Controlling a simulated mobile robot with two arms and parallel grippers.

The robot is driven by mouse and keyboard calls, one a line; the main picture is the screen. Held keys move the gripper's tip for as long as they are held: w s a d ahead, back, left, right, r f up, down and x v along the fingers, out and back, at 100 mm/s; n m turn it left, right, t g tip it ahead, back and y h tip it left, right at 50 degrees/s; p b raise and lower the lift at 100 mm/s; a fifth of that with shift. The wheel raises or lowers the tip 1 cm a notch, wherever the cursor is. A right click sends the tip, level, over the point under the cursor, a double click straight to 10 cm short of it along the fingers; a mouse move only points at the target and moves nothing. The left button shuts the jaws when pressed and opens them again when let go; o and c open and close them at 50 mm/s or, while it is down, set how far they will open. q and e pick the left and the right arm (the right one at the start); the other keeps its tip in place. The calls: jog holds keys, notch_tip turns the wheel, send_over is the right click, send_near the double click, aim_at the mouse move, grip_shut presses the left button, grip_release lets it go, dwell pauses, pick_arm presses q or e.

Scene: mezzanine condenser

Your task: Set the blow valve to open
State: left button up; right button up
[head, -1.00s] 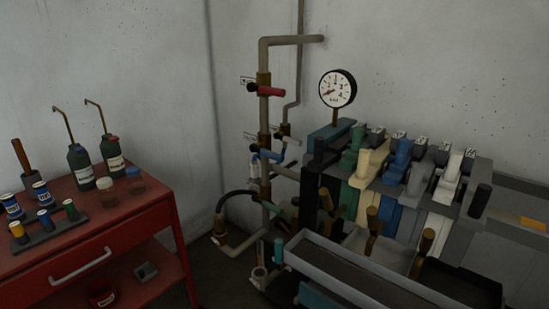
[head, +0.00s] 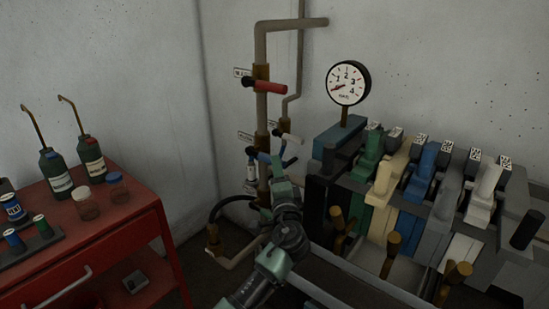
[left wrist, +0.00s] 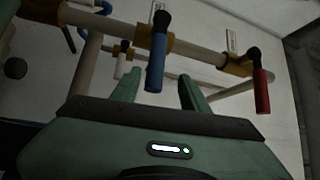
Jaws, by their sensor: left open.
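The upright pipe (head: 261,105) in the head view carries several lever valves. One has a red handle (head: 270,87) pointing right, and below it is a blue handle (head: 263,157), partly covered by my gripper. In the left wrist view the blue handle (left wrist: 156,65) hangs from a black hub between my fingertips. The red handle (left wrist: 262,90) is right of it and a white handle (left wrist: 121,64) left of it. My left gripper (head: 279,181) is open, its fingers either side of the blue handle; contact cannot be told. The tags are too small to read, so I cannot tell which valve is blow.
A pressure gauge (head: 348,83) stands right of the pipe. A bank of coloured levers (head: 427,170) and a grey trough (head: 365,286) fill the right. A red cart (head: 110,235) with bottles and jars stands left. A black hose (head: 225,203) curves low by the pipe.

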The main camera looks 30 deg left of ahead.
aim_at(267, 159)
pick_arm(q)
jog(key=x, duration=0.4)
jog(key=shift+w+a+f, duration=0.2)
jog(key=shift+a+f, duration=0.1)
jog(key=shift+f, duration=0.05)
jog(key=shift+w+a+r+p, duration=0.1)
jog(key=shift+w+a+p, duration=0.05)
jog(key=shift+p, duration=0.15)
jog(key=c, duration=0.7)
grip_shut()
pick_arm(e)
jog(key=shift+s+d+r, duration=0.45)
jog(key=shift+s+d, duration=0.05)
jog(key=shift+s, duration=0.1)
pick_arm(q)
jog(key=shift+f, duration=0.2)
pick_arm(e)
jog(key=shift+w+a, duration=0.15)
jog(key=shift+w, duration=0.15)
